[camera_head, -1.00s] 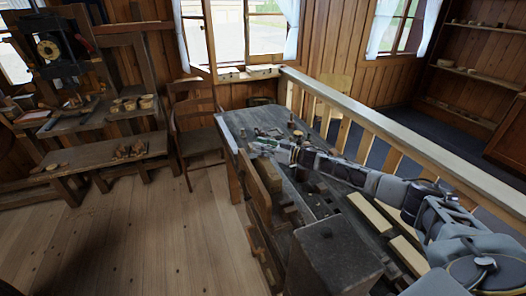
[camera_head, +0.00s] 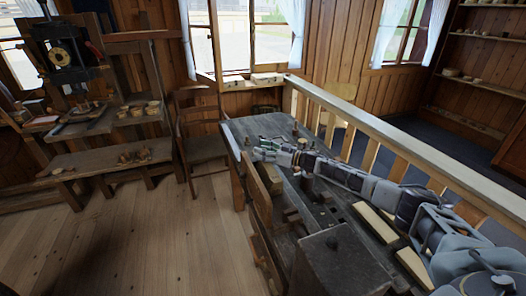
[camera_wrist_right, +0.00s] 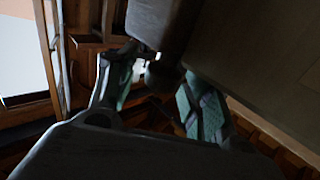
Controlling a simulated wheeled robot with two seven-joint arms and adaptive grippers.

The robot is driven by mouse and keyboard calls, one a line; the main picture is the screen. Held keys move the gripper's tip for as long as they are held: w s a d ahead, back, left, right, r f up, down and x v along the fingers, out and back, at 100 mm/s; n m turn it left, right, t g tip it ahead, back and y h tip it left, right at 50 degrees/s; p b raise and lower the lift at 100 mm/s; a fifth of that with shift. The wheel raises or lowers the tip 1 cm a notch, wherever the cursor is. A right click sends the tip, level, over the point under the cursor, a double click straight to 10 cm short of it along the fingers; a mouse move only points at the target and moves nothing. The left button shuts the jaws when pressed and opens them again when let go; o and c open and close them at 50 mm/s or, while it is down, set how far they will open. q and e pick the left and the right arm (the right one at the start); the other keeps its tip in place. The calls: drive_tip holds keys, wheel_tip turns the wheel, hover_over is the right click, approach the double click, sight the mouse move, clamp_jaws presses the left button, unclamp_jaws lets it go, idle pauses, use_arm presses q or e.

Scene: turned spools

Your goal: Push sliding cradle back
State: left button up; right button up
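My right gripper (camera_head: 265,149) reaches over the far left part of the dark workbench (camera_head: 262,123). In the right wrist view my right gripper (camera_wrist_right: 160,92) shows two fingers with green pads standing apart, with a gap between them. A dark round knob (camera_wrist_right: 163,72) appears in or just behind that gap, beside a grey block (camera_wrist_right: 158,20). I cannot tell whether the fingers touch it. I cannot clearly make out which part is the sliding cradle; the gripper and arm cover part of the bench top. My left gripper is not in view.
A dark box with a knob (camera_head: 338,270) stands at the bench's near end. Pale wood strips (camera_head: 377,222) lie right of it. A wooden railing (camera_head: 385,130) runs along the bench's right side. A chair (camera_head: 201,135) stands beyond the bench's left corner. The floor at left is clear.

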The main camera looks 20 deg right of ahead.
idle(0.3)
drive_tip(key=v, duration=1.2)
idle(0.3)
drive_tip(key=shift+s, duration=0.1)
idle(0.4)
